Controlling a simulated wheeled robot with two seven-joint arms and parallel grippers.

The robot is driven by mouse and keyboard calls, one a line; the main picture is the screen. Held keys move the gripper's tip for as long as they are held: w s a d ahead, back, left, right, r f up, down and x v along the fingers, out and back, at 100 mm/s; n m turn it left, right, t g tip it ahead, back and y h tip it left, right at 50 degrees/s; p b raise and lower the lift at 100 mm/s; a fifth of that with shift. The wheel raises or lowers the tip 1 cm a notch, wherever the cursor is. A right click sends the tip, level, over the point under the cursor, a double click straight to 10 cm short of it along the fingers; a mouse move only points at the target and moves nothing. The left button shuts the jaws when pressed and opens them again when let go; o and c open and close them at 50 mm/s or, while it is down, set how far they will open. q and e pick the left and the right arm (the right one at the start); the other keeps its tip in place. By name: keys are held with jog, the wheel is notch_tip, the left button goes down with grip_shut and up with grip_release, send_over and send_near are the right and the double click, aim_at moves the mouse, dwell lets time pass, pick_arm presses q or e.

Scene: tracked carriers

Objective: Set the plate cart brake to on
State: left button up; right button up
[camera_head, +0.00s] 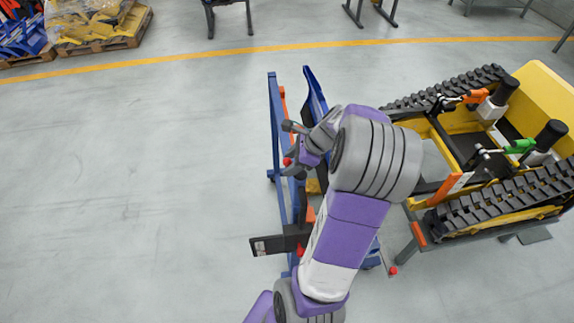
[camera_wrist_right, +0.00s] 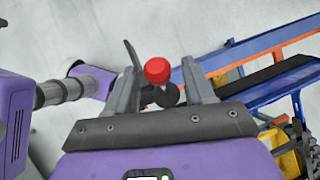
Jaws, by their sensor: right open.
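The blue frame that looks like the plate cart (camera_head: 277,110) stands in the middle of the head view, partly hidden behind my right arm. A red ball knob (camera_head: 287,161) shows at its left side. In the right wrist view a red knob (camera_wrist_right: 157,70) on a dark stem sits between the two fingers of my right gripper (camera_wrist_right: 162,72), with gaps on both sides. The gripper (camera_head: 293,150) is open and holds nothing. I cannot tell whether this knob is the brake or how it is set. My left gripper is out of view.
A yellow tracked carrier (camera_head: 445,127) with orange and green handles stands close on the right. A black plate (camera_head: 275,245) juts left from the cart's near end. Another red knob (camera_head: 393,270) sits low at right. The floor (camera_head: 130,190) on the left is clear.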

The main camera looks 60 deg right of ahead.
aim_at(292, 162)
jog(key=v, duration=0.4)
jog(key=shift+s+r, duration=0.15)
jog(key=shift+r, duration=0.1)
dwell(0.3)
